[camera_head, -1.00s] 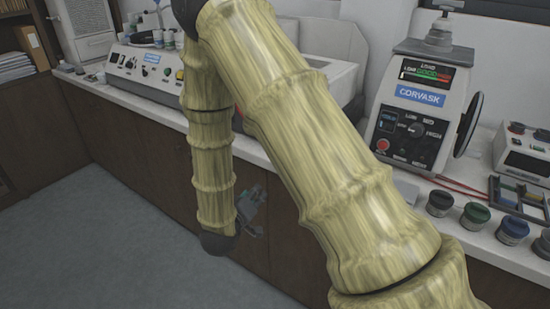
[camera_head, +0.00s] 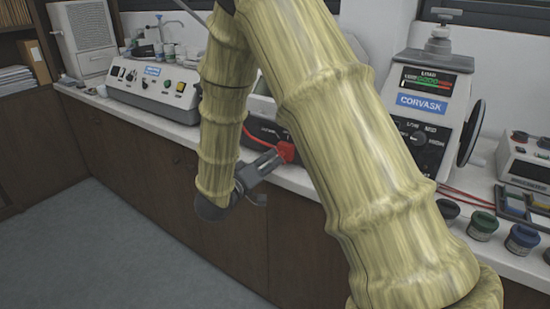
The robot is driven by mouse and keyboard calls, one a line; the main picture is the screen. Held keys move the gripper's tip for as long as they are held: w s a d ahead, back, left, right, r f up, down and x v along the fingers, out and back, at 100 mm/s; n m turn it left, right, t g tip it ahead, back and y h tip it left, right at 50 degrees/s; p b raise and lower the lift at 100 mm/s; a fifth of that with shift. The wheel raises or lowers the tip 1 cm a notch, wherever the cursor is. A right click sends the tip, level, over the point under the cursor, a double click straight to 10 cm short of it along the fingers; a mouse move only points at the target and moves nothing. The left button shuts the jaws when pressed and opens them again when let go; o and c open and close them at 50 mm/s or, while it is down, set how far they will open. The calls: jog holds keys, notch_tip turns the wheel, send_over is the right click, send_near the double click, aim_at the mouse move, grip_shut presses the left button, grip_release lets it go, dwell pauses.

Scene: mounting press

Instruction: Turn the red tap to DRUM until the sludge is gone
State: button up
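A red part (camera_head: 287,151), which looks like the tap, shows at the front of the bench between the links of my arm. A thin red strip runs from it up and left. My gripper (camera_head: 268,163) is just left of and below the red part, pointing at it. I cannot tell whether they touch. My arm hides much of the machine behind, and I can read no DRUM mark. No sludge shows. The fingers are small and partly unclear, so I cannot tell whether they are open.
The white CORVASK press (camera_head: 430,105) stands on the bench at right, with jars (camera_head: 482,226) in front of it. A control box (camera_head: 153,88) with knobs stands at left. The brown cabinet front (camera_head: 150,160) drops to clear grey floor (camera_head: 90,250).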

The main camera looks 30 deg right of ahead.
aim_at(277, 156)
jog(key=shift+x, duration=1.8)
grip_shut()
